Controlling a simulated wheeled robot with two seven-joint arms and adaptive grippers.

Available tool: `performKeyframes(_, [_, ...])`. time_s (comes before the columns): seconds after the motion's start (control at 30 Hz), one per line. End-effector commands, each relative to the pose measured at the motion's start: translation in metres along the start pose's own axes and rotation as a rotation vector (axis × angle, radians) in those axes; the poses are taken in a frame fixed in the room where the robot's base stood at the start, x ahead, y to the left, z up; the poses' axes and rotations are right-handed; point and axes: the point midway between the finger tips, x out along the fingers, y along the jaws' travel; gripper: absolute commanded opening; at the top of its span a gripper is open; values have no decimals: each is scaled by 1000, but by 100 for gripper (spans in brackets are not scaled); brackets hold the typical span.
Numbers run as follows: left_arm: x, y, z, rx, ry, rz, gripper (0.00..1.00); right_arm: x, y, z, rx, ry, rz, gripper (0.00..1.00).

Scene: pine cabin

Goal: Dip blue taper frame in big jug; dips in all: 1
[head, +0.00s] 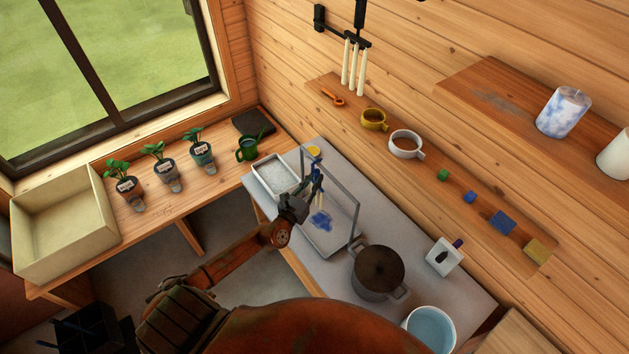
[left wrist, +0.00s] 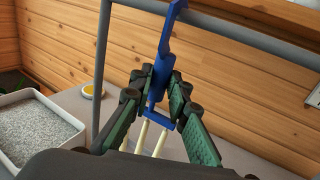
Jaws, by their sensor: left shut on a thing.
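My left gripper (head: 312,192) is shut on the blue taper frame (head: 319,170), inside the outline of a grey rack (head: 343,186). In the left wrist view the blue frame (left wrist: 162,75) stands between the fingers (left wrist: 155,95), its hooked top at the grey bar (left wrist: 225,28). I cannot tell whether the hook touches the bar. Pale tapers (left wrist: 143,137) hang below its crosspiece. A dark pot (head: 378,272) with two handles and a pale-rimmed vessel (head: 431,329) of bluish liquid stand to the right. I cannot tell which is the big jug. My right gripper is out of view.
A tray of grey grains (head: 273,176) and a yellow dish (head: 313,152) lie by the rack. A white box with a dark drop mark (head: 445,257) stands near the wall. Shelves with cups (head: 404,145) run above. A blue patch (head: 321,221) marks the rack's base.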

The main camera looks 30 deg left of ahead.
Motion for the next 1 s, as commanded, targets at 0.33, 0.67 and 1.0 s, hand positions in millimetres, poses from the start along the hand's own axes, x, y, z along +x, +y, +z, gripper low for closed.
performKeyframes(0.33, [0,0,17,1,-1,0,0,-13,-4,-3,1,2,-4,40])
performKeyframes(0.67, [-2,1,23,0,0,1,0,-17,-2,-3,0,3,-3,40])
performKeyframes(1.0, [-22,10,22,1,1,0,0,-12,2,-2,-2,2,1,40])
